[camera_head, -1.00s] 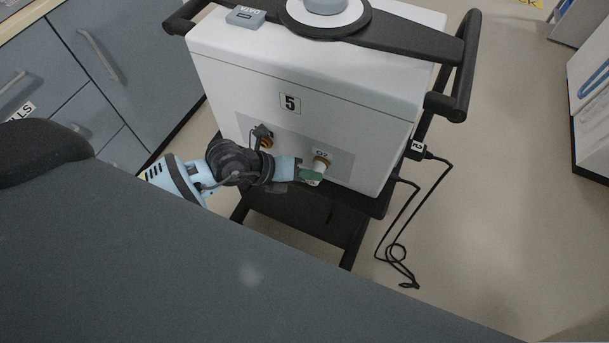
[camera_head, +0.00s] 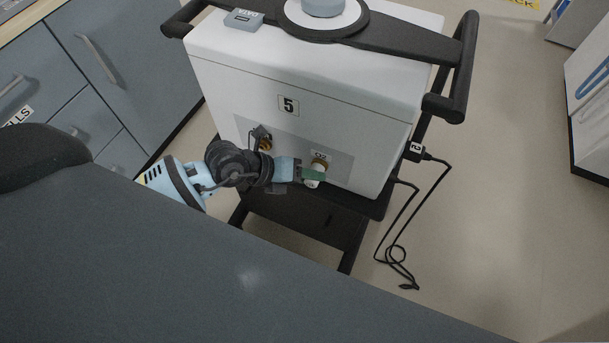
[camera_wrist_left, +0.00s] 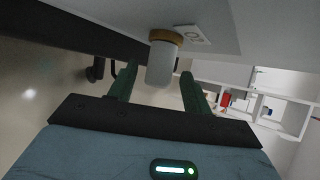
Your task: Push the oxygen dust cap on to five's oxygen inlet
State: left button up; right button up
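The ventilator numbered 5 (camera_head: 260,75) has a brass inlet (camera_head: 321,163) under an O2 label on its front. A white cap (camera_wrist_left: 161,66) sits against the brass ring of the inlet (camera_wrist_left: 166,37) in the left wrist view, in line with it. Whether it is fully seated I cannot tell. My left gripper (camera_head: 311,174) is at the cap, with its green fingers (camera_wrist_left: 122,82) on either side and a visible gap to each. It is open. In the head view the fingers partly hide the cap (camera_head: 312,184). My right gripper is not in view.
A second brass port (camera_head: 265,143) with a dark tethered piece is left of the O2 inlet, close to my left wrist. Black cables (camera_head: 408,230) hang at the right of the cart. A dark handle (camera_head: 452,85) juts out at the right.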

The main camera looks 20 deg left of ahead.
pick_arm(q)
jog(key=shift+s, duration=0.1)
jog(key=v, duration=0.7)
jog(key=shift+s+a+r+p, duration=0.15)
jog(key=shift+a+r+p, duration=0.1)
jog(key=shift+a+p, duration=0.1)
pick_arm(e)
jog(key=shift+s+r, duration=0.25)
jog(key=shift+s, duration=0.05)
pick_arm(q)
jog(key=shift+d, duration=0.15)
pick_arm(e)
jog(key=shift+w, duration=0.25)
